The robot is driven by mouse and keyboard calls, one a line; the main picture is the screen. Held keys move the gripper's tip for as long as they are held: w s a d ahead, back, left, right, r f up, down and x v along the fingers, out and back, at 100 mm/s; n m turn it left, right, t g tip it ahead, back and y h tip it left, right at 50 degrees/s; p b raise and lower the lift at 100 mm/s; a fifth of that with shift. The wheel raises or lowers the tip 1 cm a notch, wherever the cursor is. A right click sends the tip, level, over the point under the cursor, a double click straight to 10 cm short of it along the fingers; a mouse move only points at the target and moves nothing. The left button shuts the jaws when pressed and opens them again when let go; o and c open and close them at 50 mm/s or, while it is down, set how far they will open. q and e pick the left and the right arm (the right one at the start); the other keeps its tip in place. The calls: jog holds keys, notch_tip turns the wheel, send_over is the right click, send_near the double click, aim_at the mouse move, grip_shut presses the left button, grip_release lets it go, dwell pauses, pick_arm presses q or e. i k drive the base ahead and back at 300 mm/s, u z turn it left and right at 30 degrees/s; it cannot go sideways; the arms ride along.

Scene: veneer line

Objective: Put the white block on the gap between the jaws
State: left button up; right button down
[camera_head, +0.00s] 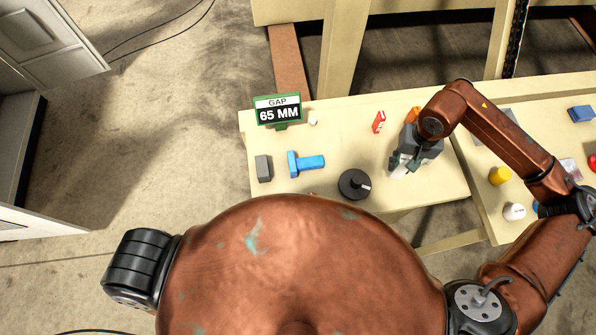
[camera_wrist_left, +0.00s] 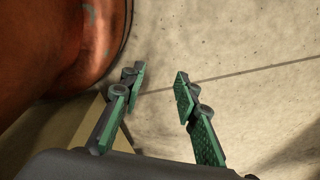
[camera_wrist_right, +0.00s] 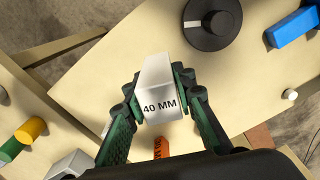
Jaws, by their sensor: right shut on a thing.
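The white block (camera_wrist_right: 158,75), printed 40 MM, is between the fingers of my right gripper (camera_wrist_right: 158,103) in the right wrist view. In the head view my right gripper (camera_head: 402,163) is over the right part of the near table, mostly hiding the block. The jaws appear to be a grey block (camera_head: 263,168) and a blue T-shaped piece (camera_head: 308,163) at the table's left, with a narrow gap between them. The blue piece also shows in the right wrist view (camera_wrist_right: 291,27). My left gripper (camera_wrist_left: 160,88) is open and empty above the floor in the left wrist view.
A GAP 65 MM sign (camera_head: 278,110) stands behind the jaws. A black knob (camera_head: 354,184) is between them and my right gripper. A red block (camera_head: 379,122) and an orange block (camera_head: 412,115) lie farther back. A yellow cylinder (camera_head: 499,176) is on the right table.

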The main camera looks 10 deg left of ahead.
aim_at(279, 169)
jog(key=z, duration=0.5)
jog(key=k, duration=1.25)
jog(key=u, duration=0.05)
jog(key=i, duration=0.5)
jog(key=u, duration=1.15)
jog(key=i, duration=0.6)
jog(key=u, duration=0.45)
